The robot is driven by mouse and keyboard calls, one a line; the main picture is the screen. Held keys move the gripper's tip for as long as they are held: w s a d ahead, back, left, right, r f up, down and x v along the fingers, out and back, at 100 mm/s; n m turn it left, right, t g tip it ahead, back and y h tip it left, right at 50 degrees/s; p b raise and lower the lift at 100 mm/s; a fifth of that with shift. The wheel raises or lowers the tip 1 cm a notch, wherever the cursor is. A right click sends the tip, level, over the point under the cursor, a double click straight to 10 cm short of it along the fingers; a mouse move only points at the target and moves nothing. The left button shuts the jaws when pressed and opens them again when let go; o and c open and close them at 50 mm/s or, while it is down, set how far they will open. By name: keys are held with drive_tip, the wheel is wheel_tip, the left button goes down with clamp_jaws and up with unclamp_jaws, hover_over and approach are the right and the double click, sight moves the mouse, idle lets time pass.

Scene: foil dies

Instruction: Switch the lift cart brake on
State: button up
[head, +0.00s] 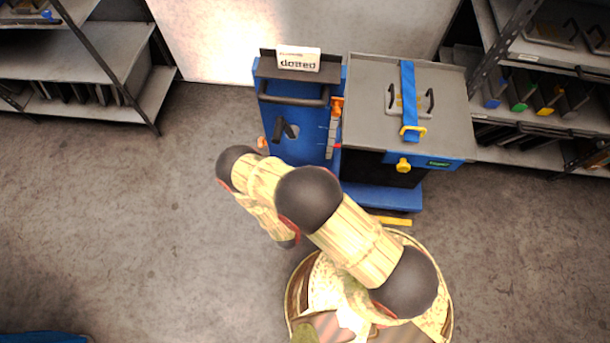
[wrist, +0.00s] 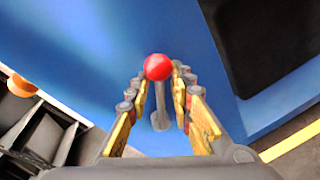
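The blue lift cart (head: 300,110) stands upright at the centre of the head view, with a dark push bar and a grey-topped unit beside it. In the wrist view, a brake lever with a red ball knob (wrist: 158,67) and a thin grey stem (wrist: 160,112) stands in front of a blue panel (wrist: 110,45). My gripper (wrist: 161,73) has a finger on each side of the knob, the tips close to it. The fingers are apart, but whether they press on the knob is unclear. My arm hides the lever and gripper in the head view.
A grey-topped unit (head: 440,105) with a blue strap and a yellow knob (head: 403,165) adjoins the cart. Shelves stand at left (head: 85,50) and right (head: 560,60). The floor (head: 120,220) at left is clear. An orange part (wrist: 22,86) shows in the wrist view.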

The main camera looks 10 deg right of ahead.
drive_tip(key=o, duration=0.5)
drive_tip(key=v, duration=1.2)
idle(0.7)
